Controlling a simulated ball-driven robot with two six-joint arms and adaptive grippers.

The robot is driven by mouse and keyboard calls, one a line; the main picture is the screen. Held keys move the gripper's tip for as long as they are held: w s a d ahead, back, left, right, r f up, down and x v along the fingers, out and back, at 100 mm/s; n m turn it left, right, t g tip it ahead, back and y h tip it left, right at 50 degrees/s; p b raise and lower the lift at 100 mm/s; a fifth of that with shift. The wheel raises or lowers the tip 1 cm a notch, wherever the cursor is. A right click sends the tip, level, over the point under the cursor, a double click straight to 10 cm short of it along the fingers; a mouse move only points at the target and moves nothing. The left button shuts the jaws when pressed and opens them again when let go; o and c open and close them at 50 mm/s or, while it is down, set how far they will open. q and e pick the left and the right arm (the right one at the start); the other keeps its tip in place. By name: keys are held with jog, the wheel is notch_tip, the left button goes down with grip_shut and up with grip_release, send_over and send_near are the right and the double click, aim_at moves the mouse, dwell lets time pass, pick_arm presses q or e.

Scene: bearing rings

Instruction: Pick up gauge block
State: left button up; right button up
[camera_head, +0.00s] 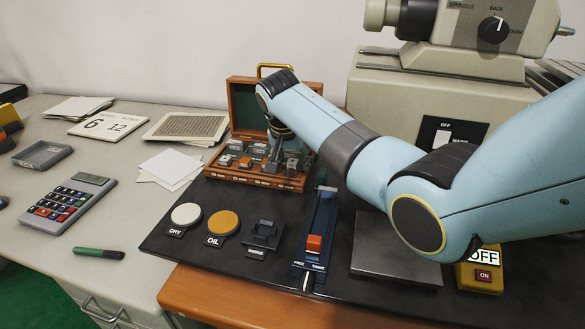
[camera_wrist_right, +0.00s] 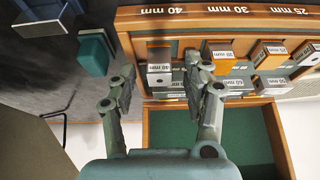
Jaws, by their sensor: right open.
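The gauge blocks sit in an open wooden case (camera_head: 255,180) with a green-lined lid. In the right wrist view, a grey block marked 40 mm (camera_wrist_right: 158,76) stands below the 40 mm rim label, with orange-topped blocks (camera_wrist_right: 217,50) to its right. A further row of grey blocks lies nearer the lid. My right gripper (camera_head: 277,145) is over the case; in its wrist view it (camera_wrist_right: 158,80) is open, one finger on each side of the 40 mm block. I cannot tell whether the fingers touch anything. The right fingertip partly hides neighbouring blocks. My left gripper is not in view.
DRY (camera_head: 186,214) and OIL (camera_head: 223,222) pads, a small dark stand (camera_head: 262,233) and a blue slide fixture (camera_head: 318,235) lie on the black mat in front. A large beige machine (camera_head: 440,85) stands behind right. A calculator (camera_head: 70,200) and papers lie left.

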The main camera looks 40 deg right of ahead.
grip_shut()
jog(key=shift+r, duration=0.2)
